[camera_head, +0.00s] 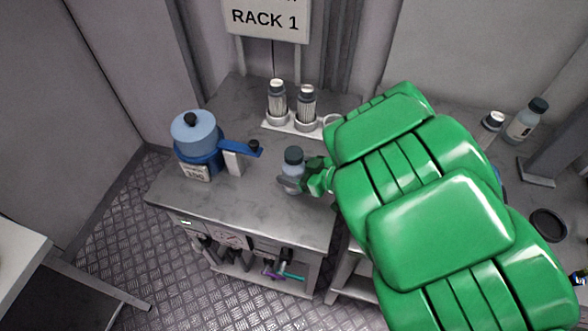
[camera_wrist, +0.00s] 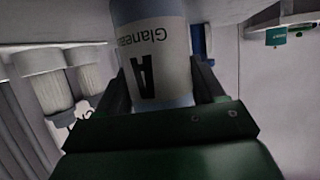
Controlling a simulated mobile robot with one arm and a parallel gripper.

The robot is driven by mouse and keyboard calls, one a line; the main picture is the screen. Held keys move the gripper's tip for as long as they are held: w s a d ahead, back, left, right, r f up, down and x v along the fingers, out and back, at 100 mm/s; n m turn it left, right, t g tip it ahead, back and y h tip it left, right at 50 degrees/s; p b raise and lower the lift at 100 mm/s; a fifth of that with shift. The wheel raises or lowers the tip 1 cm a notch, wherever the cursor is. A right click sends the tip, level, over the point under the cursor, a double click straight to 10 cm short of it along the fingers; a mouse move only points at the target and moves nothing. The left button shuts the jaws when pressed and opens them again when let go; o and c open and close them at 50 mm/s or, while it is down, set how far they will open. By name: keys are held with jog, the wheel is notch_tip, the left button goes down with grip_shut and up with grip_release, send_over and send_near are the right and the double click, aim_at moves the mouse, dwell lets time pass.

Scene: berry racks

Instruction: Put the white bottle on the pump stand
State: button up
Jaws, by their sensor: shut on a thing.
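A white-labelled bottle (camera_head: 293,158) with a dark cap stands upright over the front right of the grey bench. My gripper (camera_head: 292,184) reaches in from the right and is shut on it. In the wrist view the bottle (camera_wrist: 155,75) is between the dark fingers, its label showing a large "A" and "Glane...", inverted. I cannot tell whether its base touches the bench. No part is marked as the pump stand. A blue device (camera_head: 196,140) with a blue side arm (camera_head: 238,147) stands left of the bottle. A white holder (camera_head: 290,128) with two capped cartridges stands behind it.
A "RACK 1" sign (camera_head: 265,18) hangs behind the bench (camera_head: 235,205). My green arm covers the right side. Another dark-capped bottle (camera_head: 526,120) and a small white jar (camera_head: 493,121) stand on the right-hand surface. Bare bench lies between the blue device and the front edge.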

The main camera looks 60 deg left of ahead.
aim_at(301, 156)
jog(key=shift+f, duration=0.1)
jog(key=o, duration=1.3)
jog(key=shift+d+r, duration=0.1)
jog(key=shift+r, duration=0.1)
jog(key=v, duration=0.3)
jog(key=shift+r, duration=0.15)
notch_tip(301, 156, up, 4)
jog(key=shift+f, duration=0.1)
jog(key=shift+r, duration=1.4)
jog(key=c, duration=0.3)
